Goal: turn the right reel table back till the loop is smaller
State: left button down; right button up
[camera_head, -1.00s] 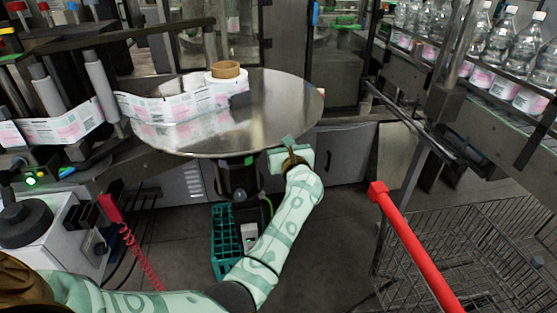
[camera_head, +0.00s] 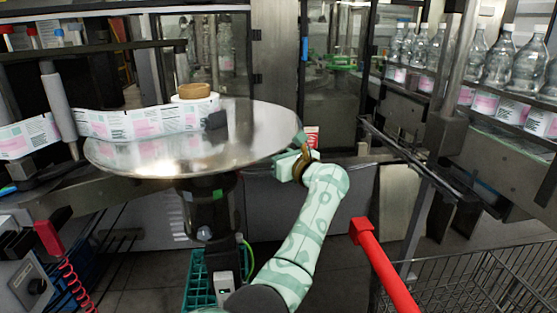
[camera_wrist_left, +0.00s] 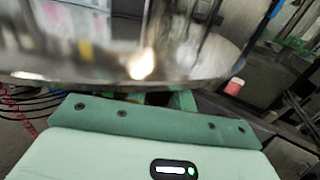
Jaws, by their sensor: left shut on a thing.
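The right reel table (camera_head: 250,128) is a round shiny metal disc on a dark post. Its near surface also fills the upper part of the left wrist view (camera_wrist_left: 200,60). A label reel with a brown core (camera_head: 193,90) sits on it, and the printed label web (camera_head: 140,122) runs left from it past a grey roller (camera_head: 58,100). The web bows only gently; the loop's full depth is hard to judge. My left gripper (camera_head: 297,146) is shut on the table's right rim, with its fingertips partly hidden beneath the rim in the left wrist view (camera_wrist_left: 165,98). My right gripper is out of view.
A teal crate (camera_head: 198,280) stands on the floor below. A red-handled cart (camera_head: 385,268) is right of my arm. Bottles (camera_head: 498,60) line a conveyor at upper right.

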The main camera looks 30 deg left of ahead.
pick_arm(q)
jog(key=shift+w, duration=0.25)
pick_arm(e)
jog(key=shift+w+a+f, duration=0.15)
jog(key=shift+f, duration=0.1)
pick_arm(q)
jog(key=c, duration=1.2)
grip_release()
jog(key=shift+o, duration=0.2)
jog(key=p+v, duration=0.3)
jog(key=v, duration=1.3)
jog(key=shift+d, duration=0.25)
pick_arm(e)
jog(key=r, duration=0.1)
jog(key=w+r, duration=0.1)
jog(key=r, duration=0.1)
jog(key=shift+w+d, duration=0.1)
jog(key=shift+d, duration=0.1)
pick_arm(q)
jog(key=shift+f, duration=0.15)
